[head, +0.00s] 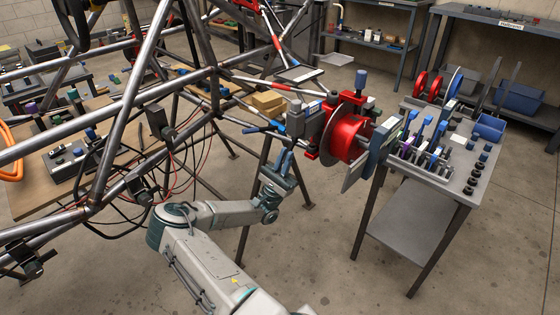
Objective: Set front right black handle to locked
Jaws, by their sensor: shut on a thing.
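The tube chassis (150,75) fills the left and middle of the head view. A hub with a red disc (347,138) sits at its right end, with grey blocks and levers on its left side. My gripper (285,153) is just below these levers, left of the red disc, pointing up. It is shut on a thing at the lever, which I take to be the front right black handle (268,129). The jaws partly hide the held part. The handle is too small to tell if it is locked.
A grey tool table (452,200) with colored tools and a blue bin (488,127) stands at the right. A wooden bench (40,194) is at the left behind the tubes. Cables hang in the chassis. The floor in front of the table is clear.

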